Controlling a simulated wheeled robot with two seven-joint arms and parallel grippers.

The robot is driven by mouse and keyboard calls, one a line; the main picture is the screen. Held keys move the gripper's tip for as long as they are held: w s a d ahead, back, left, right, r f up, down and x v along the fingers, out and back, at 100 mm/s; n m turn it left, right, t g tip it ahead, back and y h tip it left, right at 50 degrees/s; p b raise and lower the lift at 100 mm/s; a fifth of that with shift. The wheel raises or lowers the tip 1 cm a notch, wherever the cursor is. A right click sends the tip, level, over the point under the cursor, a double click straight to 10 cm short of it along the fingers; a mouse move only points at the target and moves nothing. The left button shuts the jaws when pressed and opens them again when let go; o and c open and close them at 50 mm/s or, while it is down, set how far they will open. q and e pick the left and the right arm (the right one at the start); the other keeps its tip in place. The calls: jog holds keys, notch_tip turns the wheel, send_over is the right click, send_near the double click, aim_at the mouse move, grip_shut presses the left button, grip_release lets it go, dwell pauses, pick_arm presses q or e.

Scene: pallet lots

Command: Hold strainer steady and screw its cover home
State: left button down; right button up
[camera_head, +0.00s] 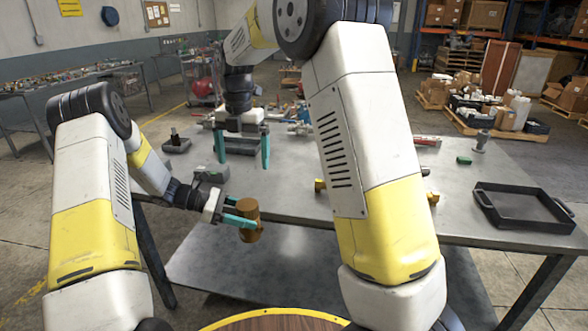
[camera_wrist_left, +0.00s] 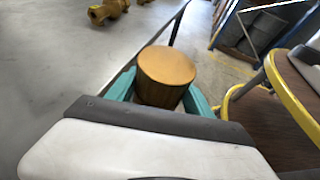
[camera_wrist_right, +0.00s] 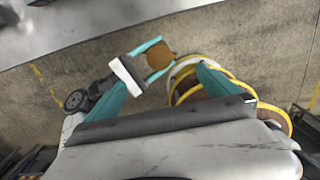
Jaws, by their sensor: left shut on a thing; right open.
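A brown-gold cylindrical piece (camera_head: 248,228) is held by my left gripper (camera_head: 236,214) off the table's near edge. It has a flat round top in the left wrist view (camera_wrist_left: 166,66); I cannot tell whether it is the strainer or its cover. A brass-coloured fitting (camera_wrist_left: 108,12) lies on the table. In the head view brass ends (camera_head: 320,185) show on either side of my right arm, which hides what lies between. My right gripper (camera_head: 243,150) is open and empty, fingers downward, beyond the held piece. The right wrist view also shows the held piece (camera_wrist_right: 160,54).
A black tray (camera_head: 524,209) is at the table's right. A grey box (camera_head: 211,173) sits near the left edge, with a dark holder (camera_head: 176,144) behind it. A green block (camera_head: 464,160) and a grey fitting (camera_head: 482,141) stand at the back right. The right-centre tabletop is mostly clear.

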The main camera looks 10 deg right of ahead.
pick_arm(q)
jog(key=shift+r, duration=0.1)
pick_arm(e)
jog(key=s+d+r+m+t+y, duration=0.2)
jog(key=s+d+r+m, duration=0.6)
jog(key=s+d+m, duration=0.45)
jog(key=s+d+m+t, duration=0.2)
jog(key=s+m, duration=0.4)
jog(key=m, duration=0.3)
jog(key=s+d+f+m+t, duration=0.1)
jog(key=s+d+m+t, duration=0.1)
jog(key=s+m, duration=0.5)
jog(key=m, duration=0.2)
jog(key=shift+s+d+f+m, duration=0.25)
jog(key=shift+d+m, duration=0.1)
pick_arm(q)
jog(key=shift+d+r, duration=0.1)
